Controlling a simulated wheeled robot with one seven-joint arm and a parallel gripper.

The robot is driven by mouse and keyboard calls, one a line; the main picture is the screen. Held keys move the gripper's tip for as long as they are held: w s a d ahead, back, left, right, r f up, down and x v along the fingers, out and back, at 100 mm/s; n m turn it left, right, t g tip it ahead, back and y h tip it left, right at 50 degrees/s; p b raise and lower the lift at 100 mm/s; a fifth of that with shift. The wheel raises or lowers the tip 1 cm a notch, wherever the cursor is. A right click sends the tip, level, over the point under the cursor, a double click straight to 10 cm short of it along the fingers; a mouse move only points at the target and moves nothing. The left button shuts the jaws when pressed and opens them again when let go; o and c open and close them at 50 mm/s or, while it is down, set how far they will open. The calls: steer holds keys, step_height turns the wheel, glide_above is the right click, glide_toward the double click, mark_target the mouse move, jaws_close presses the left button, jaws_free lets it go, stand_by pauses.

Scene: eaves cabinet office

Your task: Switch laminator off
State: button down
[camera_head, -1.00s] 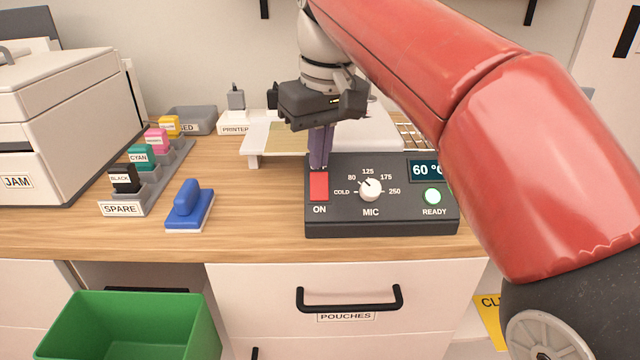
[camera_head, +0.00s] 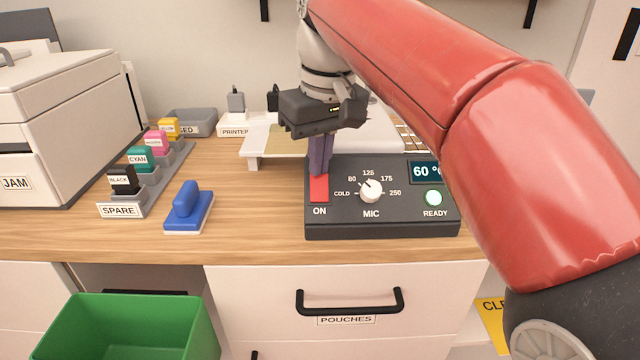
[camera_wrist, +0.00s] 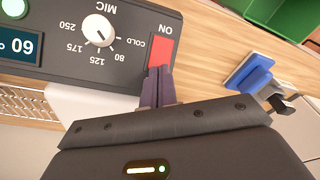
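A blue stamp-like object (camera_head: 188,208) and a cartridge rack (camera_head: 160,180) stand left of the laminator. A printer (camera_head: 70,125) is further left. A green bin (camera_head: 130,330) and the pouches drawer (camera_head: 350,320) are below the counter's front edge.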

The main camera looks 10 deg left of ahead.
steer(key=shift+r+p, duration=2.5)
steer(key=shift+p, duration=0.15)
steer(key=shift+r, duration=0.9)
steer(key=shift+m+t, duration=0.3)
steer(key=shift+m, duration=0.6)
steer(key=d, duration=0.2)
steer(key=d+f, duration=0.1)
steer(key=d, duration=0.1)
steer(key=s+d, duration=0.1)
steer(key=d, duration=0.1)
steer(key=shift+d+f, duration=0.2)
steer(key=shift+d, duration=0.1)
steer(key=s+d+f+m+t, duration=0.1)
steer(key=s+d+f+m, duration=0.2)
steer(key=s+d+f, duration=0.4)
steer(key=s+d+f+m+t+h, duration=0.1)
steer(key=s+d+f+m, duration=0.3)
steer(key=d+f, duration=0.7)
steer(key=s+d+t, duration=0.1)
steer(key=s, duration=0.1)
steer(key=shift+s+d+f+t, duration=0.15)
steer(key=shift+s+f+t, duration=0.05)
steer(key=shift+s+t, duration=0.15)
